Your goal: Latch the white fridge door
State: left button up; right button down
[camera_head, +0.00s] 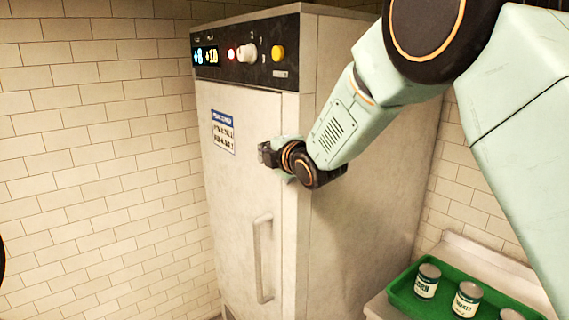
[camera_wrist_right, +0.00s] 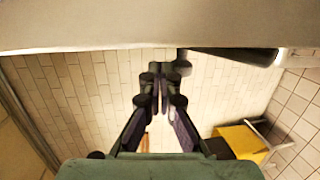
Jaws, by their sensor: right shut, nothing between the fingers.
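The white fridge (camera_head: 365,215) stands against the tiled wall, with a dark control panel across its top. Its door (camera_head: 228,190) looks flush or nearly flush with the body; I cannot tell whether it is latched. The upright handle (camera_head: 263,258) is on the door's lower right part. My right gripper (camera_head: 266,155) is in front of the door's right edge, above the handle, pointing left. Its fingers (camera_wrist_right: 164,78) are shut and empty in the right wrist view, close to a pale surface (camera_wrist_right: 130,25). Contact with the door is unclear. My left gripper does not show.
A green tray (camera_head: 400,293) with several labelled cans stands on a counter (camera_head: 480,250) at the lower right, beside the fridge. A yellow object (camera_wrist_right: 240,140) shows low in the right wrist view. The space left of the fridge is clear.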

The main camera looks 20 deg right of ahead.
aim_at(259, 156)
jog(key=shift+w+a+f+g+b, duration=0.3)
jog(key=shift+w+a+f+b, duration=0.15)
jog(key=shift+w+f+b, duration=0.35)
jog(key=shift+w+a+f+b, duration=0.1)
jog(key=shift+w+f+b, duration=0.3)
jog(key=shift+w+b, duration=0.35)
jog(key=shift+s+b, duration=0.1)
jog(key=shift+b, duration=0.25)
jog(key=shift+a, duration=0.1)
jog(key=shift+f, duration=0.1)
